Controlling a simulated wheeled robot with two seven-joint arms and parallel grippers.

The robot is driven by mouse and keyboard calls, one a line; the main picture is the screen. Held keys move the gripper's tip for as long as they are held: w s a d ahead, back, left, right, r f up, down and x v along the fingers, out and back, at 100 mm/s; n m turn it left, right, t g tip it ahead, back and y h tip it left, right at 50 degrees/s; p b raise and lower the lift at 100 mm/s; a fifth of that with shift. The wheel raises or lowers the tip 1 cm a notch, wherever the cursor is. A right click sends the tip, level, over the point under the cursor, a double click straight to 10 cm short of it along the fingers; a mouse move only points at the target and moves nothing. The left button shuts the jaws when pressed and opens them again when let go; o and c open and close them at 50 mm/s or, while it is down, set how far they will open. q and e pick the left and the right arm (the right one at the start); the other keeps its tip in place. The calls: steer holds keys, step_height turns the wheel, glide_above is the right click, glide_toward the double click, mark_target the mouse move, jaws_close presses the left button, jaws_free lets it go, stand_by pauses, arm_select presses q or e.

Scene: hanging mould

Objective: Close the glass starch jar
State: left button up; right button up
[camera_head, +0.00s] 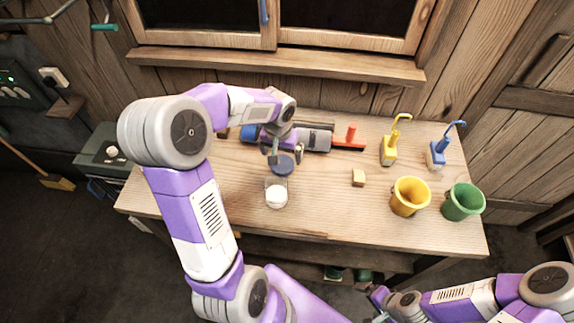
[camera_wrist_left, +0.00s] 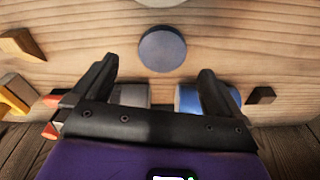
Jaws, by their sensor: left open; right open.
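The glass starch jar (camera_head: 276,194) with white contents stands near the front of the table, its top uncovered. Its pale edge (camera_wrist_left: 160,2) shows at the top of the left wrist view. A round dark blue lid (camera_head: 284,164) is just behind the jar; it also shows in the left wrist view (camera_wrist_left: 162,50). I cannot tell whether it is joined to the jar. My left gripper (camera_head: 280,152) is open and empty above and behind the lid, fingers pointing toward it without visible contact. My right gripper (camera_head: 379,306) is open, low in front of the table, apart from everything.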

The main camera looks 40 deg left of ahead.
mark_target(282, 164)
arm_select(q)
steer(key=shift+w+f, duration=0.1)
steer(key=shift+f, duration=0.05)
steer(key=shift+s+r, duration=0.2)
steer(key=shift+s, duration=0.05)
steer(key=shift+w+f, duration=0.2)
steer(key=shift+f, duration=0.9)
steer(key=shift+w+a+f, duration=0.1)
steer(key=shift+f, duration=0.1)
steer(key=f, duration=0.1)
steer(key=w+f, duration=0.1)
steer(key=f, duration=0.1)
steer(key=a+f+b, duration=0.1)
steer(key=f, duration=0.1)
steer(key=shift+w, duration=0.15)
steer(key=c, duration=0.9)
